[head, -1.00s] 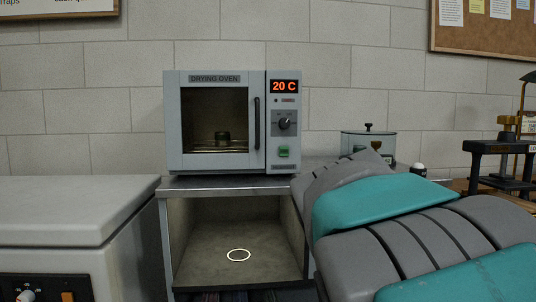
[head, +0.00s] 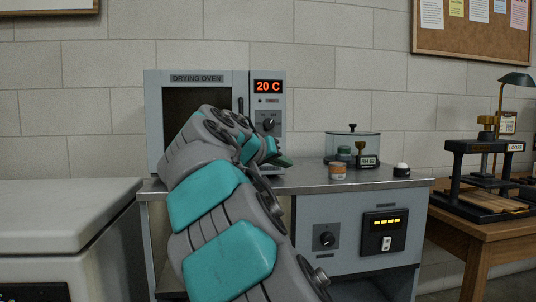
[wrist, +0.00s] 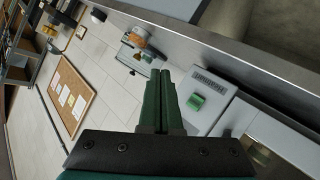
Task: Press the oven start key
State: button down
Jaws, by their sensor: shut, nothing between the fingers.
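The grey drying oven (head: 277,110) stands on a metal-topped bench against the wall, its display reading 20 C. My arm covers the lower right of its front, and the start key is hidden in the head view. The wrist view shows the green start key (wrist: 196,102) on the oven's light grey panel (wrist: 218,96), below a dark label. My gripper (head: 286,162) is in front of the panel's lower part. Its green fingers (wrist: 163,74) are together and empty, just left of the key in the wrist view. I cannot tell whether they touch the panel.
A press (head: 488,170) and lamp stand on a wooden table farther right. A white chest (head: 60,205) is at left.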

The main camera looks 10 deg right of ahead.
jog(key=shift+w+a+r+t, duration=0.2)
jog(key=shift+w+a+r, duration=0.15)
jog(key=shift+a, duration=0.2)
jog(key=shift+w+a+r+t, duration=0.25)
jog(key=shift+w+a, duration=0.15)
jog(key=shift+a, duration=0.15)
jog(key=shift+w, duration=0.1)
jog(key=w+p, duration=0.5)
jog(key=w, duration=0.1)
jog(key=shift+w+r, duration=0.15)
jog(key=shift+w, duration=0.1)
jog(key=shift+w+f+p, duration=0.2)
jog(key=shift+w+p, duration=0.75)
jog(key=shift+w, duration=0.1)
jog(key=shift+w, duration=0.15)
dwell(0.5)
jog(key=shift+w, duration=0.3)
